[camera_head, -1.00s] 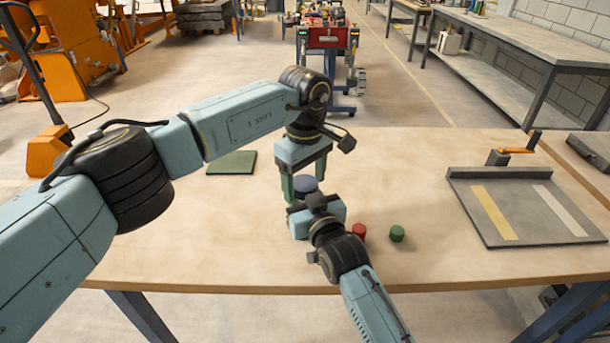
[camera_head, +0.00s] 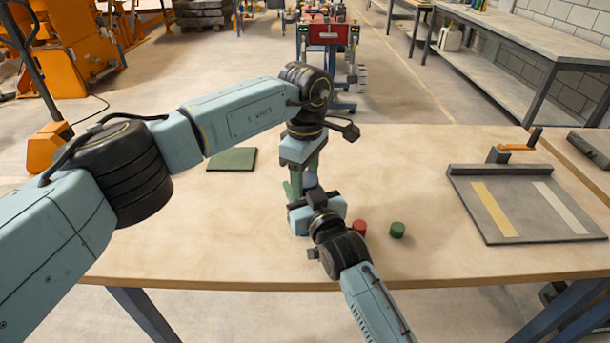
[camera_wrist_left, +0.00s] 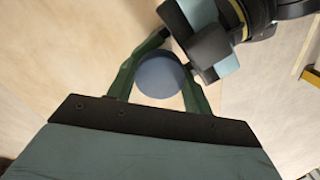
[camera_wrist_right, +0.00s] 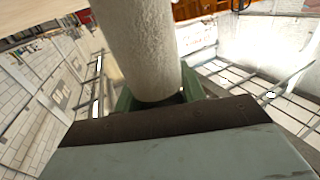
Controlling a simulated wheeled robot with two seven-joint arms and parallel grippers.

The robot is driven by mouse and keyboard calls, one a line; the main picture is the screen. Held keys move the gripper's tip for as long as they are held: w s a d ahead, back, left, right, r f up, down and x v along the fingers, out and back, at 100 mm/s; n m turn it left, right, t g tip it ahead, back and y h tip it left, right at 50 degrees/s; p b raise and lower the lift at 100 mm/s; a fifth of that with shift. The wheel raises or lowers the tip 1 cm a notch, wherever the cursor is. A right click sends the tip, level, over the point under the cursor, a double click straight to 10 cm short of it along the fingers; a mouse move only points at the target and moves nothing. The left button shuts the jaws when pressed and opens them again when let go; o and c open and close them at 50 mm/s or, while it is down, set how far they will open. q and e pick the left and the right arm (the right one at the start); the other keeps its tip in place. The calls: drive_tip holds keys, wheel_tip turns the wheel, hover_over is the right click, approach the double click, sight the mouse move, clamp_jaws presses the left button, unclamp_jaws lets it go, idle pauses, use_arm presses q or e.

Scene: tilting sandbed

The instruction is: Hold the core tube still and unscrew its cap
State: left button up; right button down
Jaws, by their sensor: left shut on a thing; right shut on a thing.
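The core tube (camera_wrist_right: 143,45) is a pale, rough grey cylinder in the right wrist view. My right gripper (camera_wrist_right: 157,90) is shut on it, with a green finger at each side. The blue-grey round cap (camera_wrist_left: 158,76) shows from above in the left wrist view; only a sliver of the cap (camera_head: 309,181) shows in the head view. My left gripper (camera_wrist_left: 160,72) points down and is shut on the cap, with its fingers on opposite sides. The joint between cap and tube is hidden, as is most of the tube in the head view.
A dark green mat (camera_head: 232,159) lies behind to the left. A grey tray with two strips (camera_head: 524,207) lies at the right. The wooden table (camera_head: 200,235) is clear at front left.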

use_arm(q)
drive_tip(key=shift+w+r, duration=0.1)
drive_tip(key=o, duration=1.1)
wheel_tip(320, 180, up, 4)
drive_tip(key=shift+r, duration=0.15)
wheel_tip(320, 180, up, 2)
drive_tip(key=shift+r+m, duration=0.15)
drive_tip(key=shift+m, duration=0.85)
drive_tip(key=shift+r+m, duration=0.45)
drive_tip(key=shift+m, duration=0.15)
wheel_tip(320, 180, down, 8)
drive_tip(key=shift+r, duration=0.15)
